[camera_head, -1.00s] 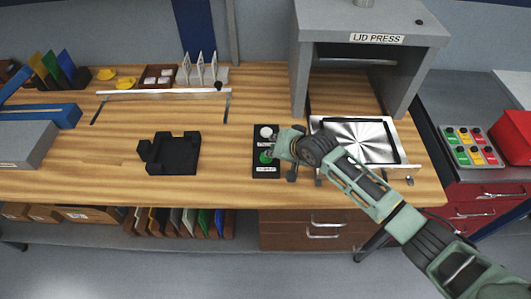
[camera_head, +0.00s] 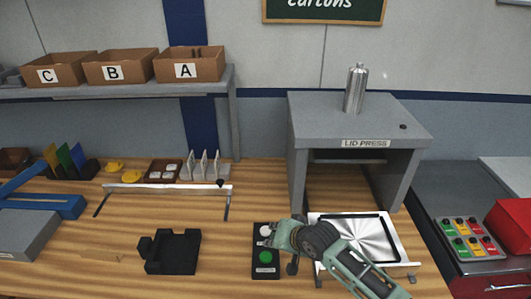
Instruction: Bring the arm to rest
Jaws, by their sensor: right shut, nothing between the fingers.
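My right arm comes in from the lower right of the head view. Its gripper (camera_head: 268,237) is shut and empty, over the black button box (camera_head: 265,271) beside the press. The box has a white button (camera_head: 265,230) at its top, partly by the fingers, and a green button (camera_head: 266,257) below it. I cannot tell whether the fingers touch the box. My left gripper is not in view.
The grey lid press (camera_head: 414,131) stands at the right with a metal tray (camera_head: 399,238) in front, partly behind my arm. A black fixture (camera_head: 173,255) lies left of the button box. A low metal rail (camera_head: 165,187) spans the bench behind it. Bare wood (camera_head: 222,262) lies between fixture and box.

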